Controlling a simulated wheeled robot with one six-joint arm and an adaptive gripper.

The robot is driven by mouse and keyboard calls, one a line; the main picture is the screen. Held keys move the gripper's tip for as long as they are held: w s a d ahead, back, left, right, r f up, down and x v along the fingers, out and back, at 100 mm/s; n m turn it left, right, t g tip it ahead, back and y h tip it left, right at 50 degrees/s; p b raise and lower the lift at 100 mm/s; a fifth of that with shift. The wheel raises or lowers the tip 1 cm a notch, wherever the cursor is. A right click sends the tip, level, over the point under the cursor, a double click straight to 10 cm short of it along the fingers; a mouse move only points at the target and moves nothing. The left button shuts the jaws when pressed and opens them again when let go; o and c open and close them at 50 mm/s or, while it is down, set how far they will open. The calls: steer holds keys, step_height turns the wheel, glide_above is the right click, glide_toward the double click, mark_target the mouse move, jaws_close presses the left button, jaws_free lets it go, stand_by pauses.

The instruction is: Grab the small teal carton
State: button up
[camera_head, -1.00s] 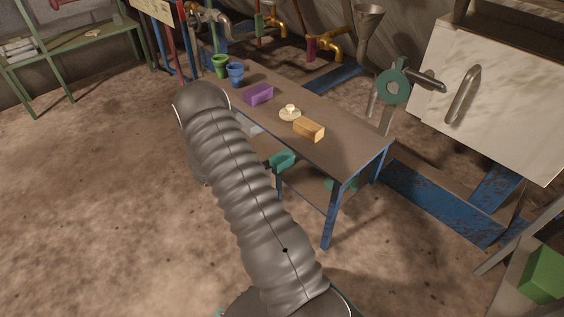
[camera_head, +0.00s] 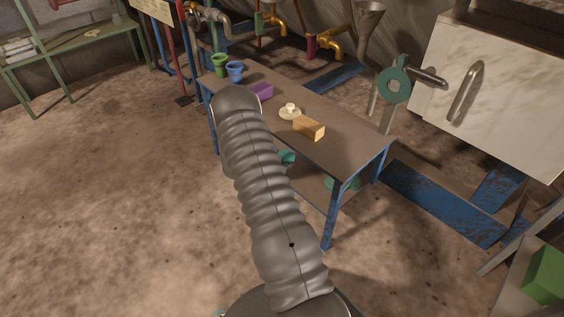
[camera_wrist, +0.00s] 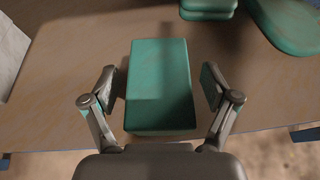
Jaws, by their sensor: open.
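A gap shows between the carton and each finger; the left gap is narrow. In the head view my arm hides the gripper. Teal things show there under the table (camera_head: 287,158) and farther right (camera_head: 343,184); I cannot tell whether either is the carton.
A stacked teal thing (camera_wrist: 208,8) and a rounded teal thing (camera_wrist: 288,24) lie beyond the carton. A whitish thing (camera_wrist: 10,52) is at the left. The blue-legged table (camera_head: 345,145) carries a purple box (camera_head: 263,91), an orange block (camera_head: 309,128) and cups.

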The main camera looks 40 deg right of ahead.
steer(key=c, duration=1.5)
steer(key=shift+r, duration=0.1)
